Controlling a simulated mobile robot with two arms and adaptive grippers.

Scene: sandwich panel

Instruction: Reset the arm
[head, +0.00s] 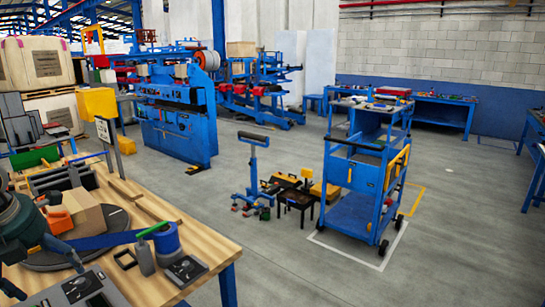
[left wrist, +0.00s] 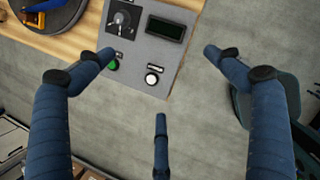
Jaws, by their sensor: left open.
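My left gripper shows in the left wrist view (left wrist: 158,60) with its three blue fingers spread apart and nothing between them. It is above a grey control panel (left wrist: 140,60) with a joystick (left wrist: 120,20), a dark display, a green button (left wrist: 113,64) and a white button (left wrist: 152,79). The panel lies at the edge of a wooden workbench. In the head view, dark arm parts show at the lower left edge, and the fingers are hard to make out there. My right gripper is not in view.
The workbench (head: 140,205) fills the lower left, carrying a round turntable, blocks and a blue spool (head: 167,243). A blue cart (head: 350,210) stands on the floor at right of centre. A blue machine (head: 175,115) stands behind.

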